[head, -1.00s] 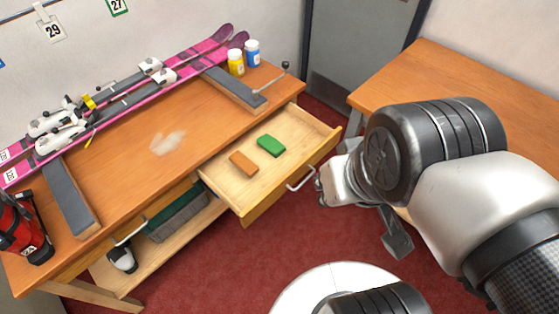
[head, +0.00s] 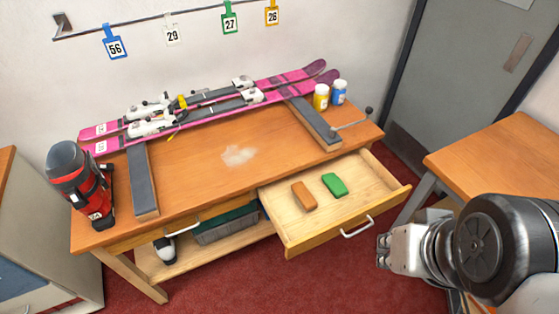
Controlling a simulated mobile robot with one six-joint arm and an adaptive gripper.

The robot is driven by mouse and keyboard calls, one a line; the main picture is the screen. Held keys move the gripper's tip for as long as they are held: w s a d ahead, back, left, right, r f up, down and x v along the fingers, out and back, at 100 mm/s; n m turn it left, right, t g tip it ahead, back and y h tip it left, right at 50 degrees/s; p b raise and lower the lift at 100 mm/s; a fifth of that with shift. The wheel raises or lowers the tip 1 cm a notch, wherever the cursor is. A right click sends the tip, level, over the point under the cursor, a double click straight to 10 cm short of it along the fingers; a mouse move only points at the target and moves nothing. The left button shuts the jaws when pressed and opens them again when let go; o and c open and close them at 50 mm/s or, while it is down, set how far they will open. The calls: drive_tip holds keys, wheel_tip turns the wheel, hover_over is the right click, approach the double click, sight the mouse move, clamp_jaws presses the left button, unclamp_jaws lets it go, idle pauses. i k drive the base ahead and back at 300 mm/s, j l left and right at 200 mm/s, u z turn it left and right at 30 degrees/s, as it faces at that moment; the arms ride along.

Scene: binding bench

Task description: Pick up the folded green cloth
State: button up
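The folded green cloth (head: 334,185) lies flat in the open drawer (head: 375,187) of the workbench. An orange-brown block (head: 304,196) lies just left of it in the same drawer, with a small gap between them. My gripper (head: 382,251) is outside the drawer, to the right of and below its front handle in the picture, apart from the cloth. Its fingertips are small and seen from an angle, so I cannot tell whether they are open or shut. I see nothing held in it.
The drawer handle (head: 357,227) juts out near my gripper. The bench top (head: 200,185) carries pink skis (head: 290,77), two bottles, a red-black boot (head: 85,185) and a clamp lever (head: 366,114). Another table (head: 500,150) stands at right. Red floor lies between them.

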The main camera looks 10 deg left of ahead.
sight(335, 186)
drive_tip(key=i+l+u, duration=0.1)
drive_tip(key=i+l, duration=1.05)
drive_tip(key=l, duration=0.15)
